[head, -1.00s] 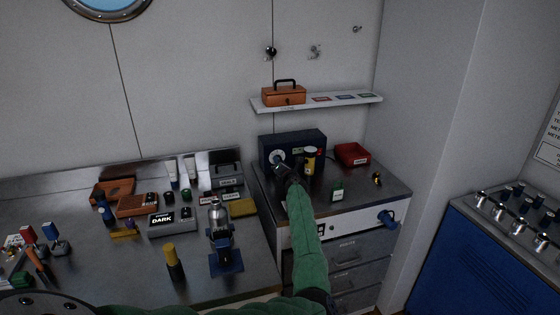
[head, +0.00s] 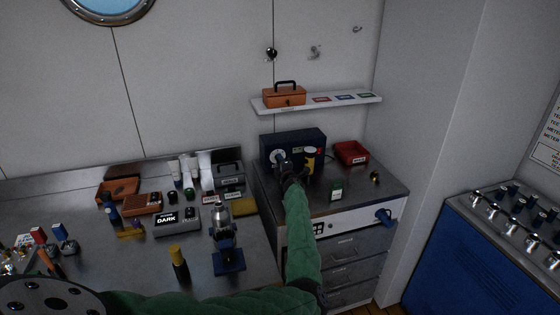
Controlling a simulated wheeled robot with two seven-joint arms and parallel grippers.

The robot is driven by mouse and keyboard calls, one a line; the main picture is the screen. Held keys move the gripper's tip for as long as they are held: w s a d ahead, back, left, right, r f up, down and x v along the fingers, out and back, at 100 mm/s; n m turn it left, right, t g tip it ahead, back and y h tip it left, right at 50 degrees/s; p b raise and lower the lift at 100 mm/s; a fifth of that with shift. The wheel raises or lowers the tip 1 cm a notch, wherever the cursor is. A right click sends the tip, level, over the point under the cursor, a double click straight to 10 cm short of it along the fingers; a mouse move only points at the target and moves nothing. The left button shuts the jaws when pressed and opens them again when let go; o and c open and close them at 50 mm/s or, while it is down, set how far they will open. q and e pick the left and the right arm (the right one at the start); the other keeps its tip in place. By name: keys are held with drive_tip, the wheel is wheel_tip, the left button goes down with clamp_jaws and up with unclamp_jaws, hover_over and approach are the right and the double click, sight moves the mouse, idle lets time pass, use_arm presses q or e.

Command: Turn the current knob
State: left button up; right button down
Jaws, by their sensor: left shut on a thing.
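A dark blue power unit (head: 305,138) stands at the back of the cabinet top on the right. The round pale current knob (head: 278,157) is on the left of its front face. My left gripper (head: 283,164) is at this knob, at the end of the green-sleeved arm, and is shut on it. The jaws hide part of the knob, and its marking is too small to read. My right gripper is not in view.
A yellow-topped cylinder (head: 310,160) stands right beside my gripper. A blue microscope-like stand (head: 227,245) is on the left bench. A shelf (head: 330,102) hangs above.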

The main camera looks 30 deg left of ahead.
use_arm(q)
drive_tip(key=shift+d+f+m, duration=0.1)
drive_tip(key=shift+m, duration=0.5)
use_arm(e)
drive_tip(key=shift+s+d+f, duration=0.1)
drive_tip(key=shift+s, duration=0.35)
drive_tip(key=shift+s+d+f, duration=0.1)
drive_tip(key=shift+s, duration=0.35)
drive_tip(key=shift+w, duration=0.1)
use_arm(q)
drive_tip(key=o, duration=1)
drive_tip(key=shift+w, duration=0.1)
drive_tip(key=shift+c, duration=0.2)
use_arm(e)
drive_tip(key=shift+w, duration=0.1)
